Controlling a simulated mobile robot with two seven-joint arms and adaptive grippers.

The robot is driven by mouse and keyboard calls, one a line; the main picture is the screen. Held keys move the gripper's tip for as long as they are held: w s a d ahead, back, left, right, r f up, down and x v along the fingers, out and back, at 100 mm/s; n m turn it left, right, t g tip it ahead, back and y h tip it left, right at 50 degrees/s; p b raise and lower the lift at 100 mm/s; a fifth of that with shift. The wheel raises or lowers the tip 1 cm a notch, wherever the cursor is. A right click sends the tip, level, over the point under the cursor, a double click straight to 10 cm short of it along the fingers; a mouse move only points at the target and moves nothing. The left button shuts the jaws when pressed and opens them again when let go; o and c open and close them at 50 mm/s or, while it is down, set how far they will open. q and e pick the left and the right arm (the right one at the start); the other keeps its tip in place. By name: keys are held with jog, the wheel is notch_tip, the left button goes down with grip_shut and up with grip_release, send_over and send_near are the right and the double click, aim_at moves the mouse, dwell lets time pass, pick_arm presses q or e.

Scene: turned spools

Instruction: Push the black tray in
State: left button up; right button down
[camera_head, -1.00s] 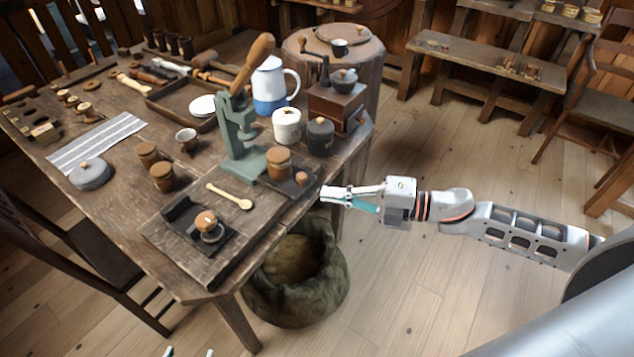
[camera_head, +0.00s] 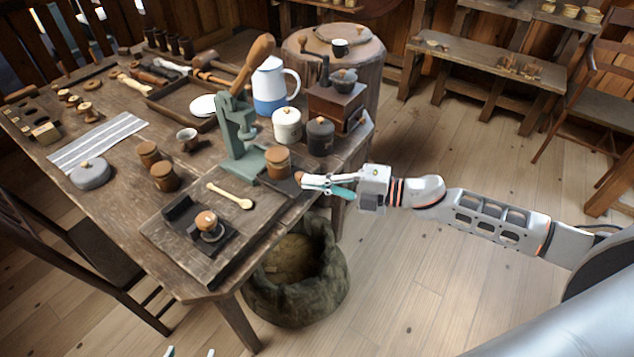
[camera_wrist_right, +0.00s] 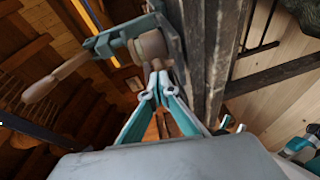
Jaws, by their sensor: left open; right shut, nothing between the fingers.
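The black tray (camera_head: 284,184) sits at the foot of the green press (camera_head: 240,140), near the table's right edge. A brown lidded jar (camera_head: 277,163) stands on it, and a small round wooden knob (camera_head: 299,176) is at its outer end. My right gripper (camera_head: 304,182) is shut and empty, its tips right at the knob; I cannot tell if they touch it. In the wrist view my right gripper (camera_wrist_right: 158,76) has its tips just before a brown round wooden part (camera_wrist_right: 150,47). My left gripper (camera_head: 190,353) is open at the bottom edge, only its tips showing.
A dark holder (camera_head: 222,243) with a brown-topped piece and a wooden spoon (camera_head: 230,196) lie on the front board. A cream canister (camera_head: 287,125) and a dark canister (camera_head: 320,137) stand behind the tray. A sack (camera_head: 325,285) stands on the floor below.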

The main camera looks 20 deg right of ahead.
aim_at(287, 167)
jog(key=w+a, duration=0.1)
jog(key=w, duration=0.1)
jog(key=w+a, duration=0.4)
jog(key=w, duration=0.1)
jog(key=shift+a+r+p, duration=0.1)
jog(key=shift+a+p, duration=0.05)
jog(key=shift+p, duration=0.25)
jog(key=shift+w+a, duration=0.1)
jog(key=shift+a, duration=0.05)
